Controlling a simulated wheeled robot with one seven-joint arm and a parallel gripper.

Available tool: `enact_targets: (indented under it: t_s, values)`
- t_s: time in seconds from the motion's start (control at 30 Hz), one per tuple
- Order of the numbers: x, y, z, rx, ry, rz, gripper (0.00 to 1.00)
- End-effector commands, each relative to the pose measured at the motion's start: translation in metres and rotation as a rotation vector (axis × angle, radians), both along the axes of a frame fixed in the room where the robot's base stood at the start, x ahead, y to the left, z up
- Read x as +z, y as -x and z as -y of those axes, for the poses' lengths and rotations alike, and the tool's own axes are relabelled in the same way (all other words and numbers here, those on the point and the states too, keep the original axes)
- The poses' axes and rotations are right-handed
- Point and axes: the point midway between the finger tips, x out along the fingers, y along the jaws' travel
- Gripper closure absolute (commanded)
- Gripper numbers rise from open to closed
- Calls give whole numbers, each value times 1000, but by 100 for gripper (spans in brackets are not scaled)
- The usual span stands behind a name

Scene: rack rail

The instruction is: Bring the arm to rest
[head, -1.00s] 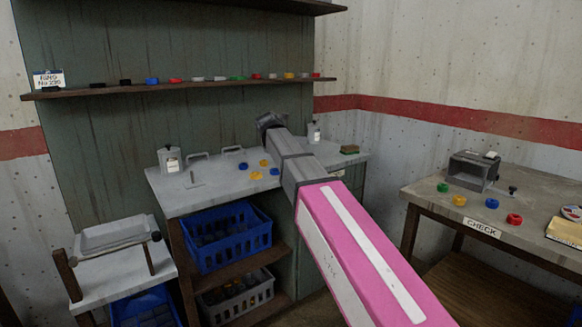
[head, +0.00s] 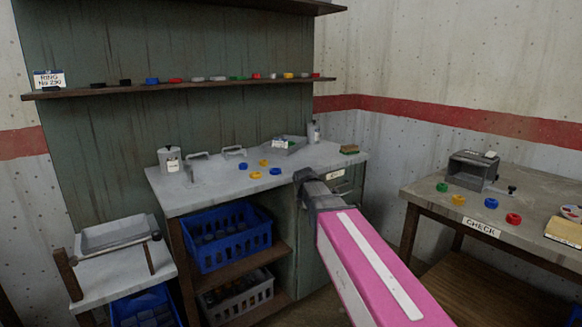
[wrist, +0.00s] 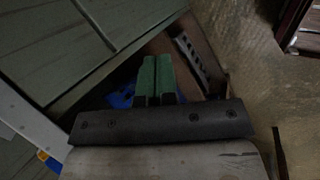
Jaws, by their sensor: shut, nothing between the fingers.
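My gripper (wrist: 157,82) shows in the wrist view as two green fingers side by side, shut with nothing between them. In the head view my pink and grey arm reaches from the lower right, and its grey end lies in front of the workbench (head: 215,190). The fingertips are hidden there. The wrist view looks down past the fingers to a dark green panel, the floor and a bit of blue.
Blue and yellow rings (head: 257,175), a canister (head: 170,160) and a grey tray (head: 284,146) stand on the bench. A blue crate (head: 228,238) sits below. A table (head: 420,193) with a grey device (head: 472,171) and several rings stands right. A shelf (head: 200,84) carries more rings.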

Motion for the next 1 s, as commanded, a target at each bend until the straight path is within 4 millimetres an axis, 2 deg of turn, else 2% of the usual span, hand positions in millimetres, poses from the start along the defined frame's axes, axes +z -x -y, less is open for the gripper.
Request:
enact_targets:
  t_s: [0.03,0.2,0.5,0.6,0.73,0.83,1.0]
  values:
    - [-21,19,14,-101,-50,-16,100]
    - [-79,67,48,-489,-216,-57,100]
    - [-159,161,94,-1198,-423,-123,100]
    - [-177,186,103,-1392,-458,-138,100]
    - [-190,207,109,-1561,-483,-149,100]
    - [-194,213,112,-1625,-490,-150,100]
    - [-195,214,112,-1633,-492,-151,100]
